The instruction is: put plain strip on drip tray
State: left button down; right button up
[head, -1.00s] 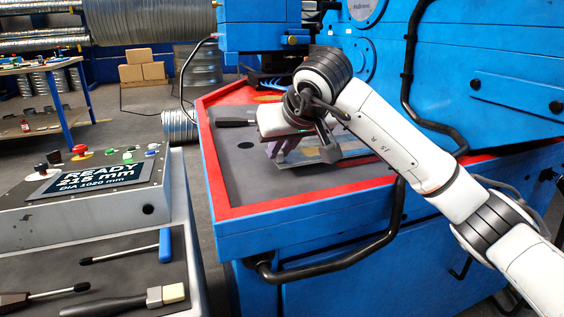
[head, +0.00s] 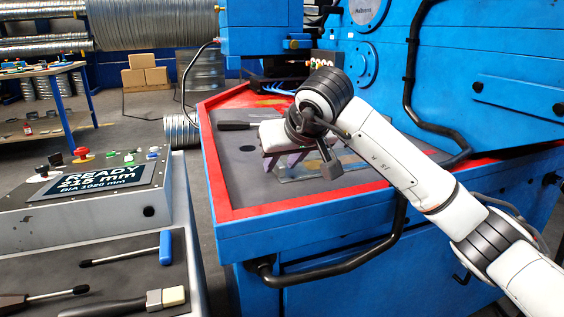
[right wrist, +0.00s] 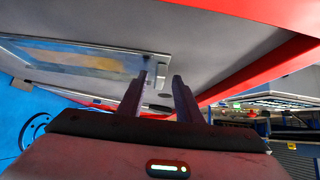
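The drip tray (head: 245,190) is a grey surface with a red rim on the blue machine. A flat, shiny grey metal piece, seemingly the plain strip (head: 318,171), lies on the tray under my right gripper, partly hidden by it. In the right wrist view the strip (right wrist: 85,62) shows a bright edge and a yellowish reflection, with its end close to the fingertips. My right gripper (head: 282,166) points down over the tray. In the right wrist view its fingers (right wrist: 165,78) stand apart with nothing clearly clamped between them. My left gripper is not in view.
A dark-handled tool (head: 235,126) lies at the tray's back left. A control box (head: 90,195) stands at left, above a shelf with a brush (head: 130,302) and screwdrivers. A black handrail (head: 330,262) runs along the machine's front. The tray's left front is clear.

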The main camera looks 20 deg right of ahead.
jog(key=p+v, duration=0.2)
jog(key=v, duration=1)
jog(key=shift+f, duration=0.1)
